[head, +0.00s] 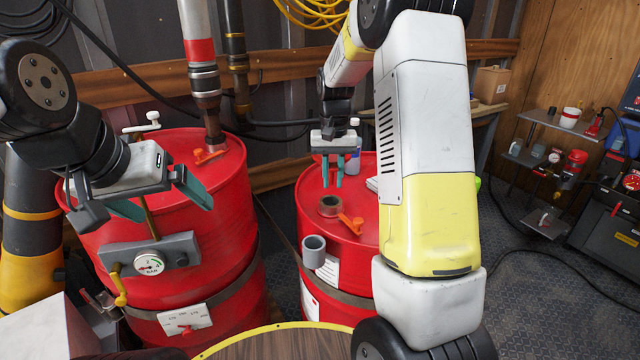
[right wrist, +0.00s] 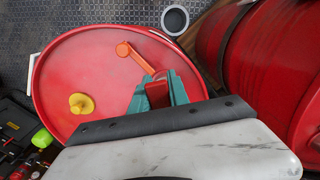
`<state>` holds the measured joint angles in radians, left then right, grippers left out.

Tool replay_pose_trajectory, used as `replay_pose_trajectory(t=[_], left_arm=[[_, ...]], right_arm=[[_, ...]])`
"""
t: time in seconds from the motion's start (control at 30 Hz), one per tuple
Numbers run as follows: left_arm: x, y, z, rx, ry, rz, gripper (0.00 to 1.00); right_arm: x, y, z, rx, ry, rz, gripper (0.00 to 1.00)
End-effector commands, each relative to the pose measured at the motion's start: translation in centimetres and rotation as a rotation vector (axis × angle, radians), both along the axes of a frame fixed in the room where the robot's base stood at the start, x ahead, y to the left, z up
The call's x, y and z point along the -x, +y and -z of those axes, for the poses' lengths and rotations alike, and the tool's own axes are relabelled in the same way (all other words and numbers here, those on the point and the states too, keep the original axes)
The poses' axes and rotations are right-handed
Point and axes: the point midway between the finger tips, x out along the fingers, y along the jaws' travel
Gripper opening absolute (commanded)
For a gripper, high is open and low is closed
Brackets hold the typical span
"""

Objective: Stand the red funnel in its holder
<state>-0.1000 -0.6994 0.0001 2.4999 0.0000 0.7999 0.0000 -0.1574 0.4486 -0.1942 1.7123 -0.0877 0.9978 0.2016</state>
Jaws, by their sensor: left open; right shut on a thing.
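My right gripper (head: 333,182) points down above the top of the right red drum (head: 368,238). In the right wrist view its teal fingers (right wrist: 158,88) are shut on a red piece, which I take to be the red funnel (right wrist: 157,95). Most of the funnel is hidden by the fingers, and in the head view it does not stand out from the red drum. A grey ring-shaped cup, likely the holder (head: 314,252), is fixed to the drum's side; the ring also shows in the right wrist view (right wrist: 174,20). My left gripper (head: 172,207) is open and empty by the left drum.
A dark round fitting (head: 329,206) and an orange lever (head: 351,223) sit on the right drum's lid. The left drum (head: 225,225) carries a gauge (head: 149,262) and a pipe. A round wooden table edge (head: 285,343) lies in front. Shelves stand at the right.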

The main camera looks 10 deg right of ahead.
Motion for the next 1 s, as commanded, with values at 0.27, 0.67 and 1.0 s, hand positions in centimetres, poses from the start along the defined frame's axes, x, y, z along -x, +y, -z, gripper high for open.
replay_pose_trajectory(t=[0.27, 0.67, 1.0], left_arm=[[0.0, 0.0, 0.0, 0.000, -0.001, 0.000, 0.93], [0.0, 0.0, 0.0, 0.000, 0.000, 0.000, 0.93], [0.0, 0.0, 0.0, 0.000, 0.000, 0.000, 0.93]], right_arm=[[-0.1, -0.1, -0.4, 0.000, 0.000, 0.004, 0.00], [0.0, -0.1, 1.0, 0.001, 0.002, 0.004, 0.00], [-0.1, 0.0, 4.1, 0.001, 0.001, 0.004, 0.00]])
